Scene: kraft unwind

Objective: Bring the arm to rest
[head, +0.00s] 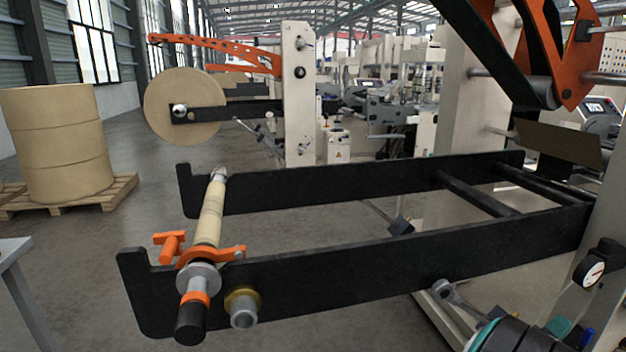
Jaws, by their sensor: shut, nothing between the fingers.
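My gripper is not in view, so I cannot see where it is or what is near it. Rounded black and teal shapes show at the bottom right edge, cut off by the frame; I cannot tell what they are. The unwind shaft (209,215) with a pale core lies across the two black arms (350,278) of the stand. An orange clamp (212,255) sits around the shaft at its near end. No paper roll is on this shaft.
A kraft roll (185,108) hangs on another stand behind. Stacked kraft rolls (55,145) stand on a wooden pallet (72,202) at the left. A grey table corner (15,250) juts in at lower left. A pressure gauge (594,272) is at the right. Open floor lies between pallet and stand.

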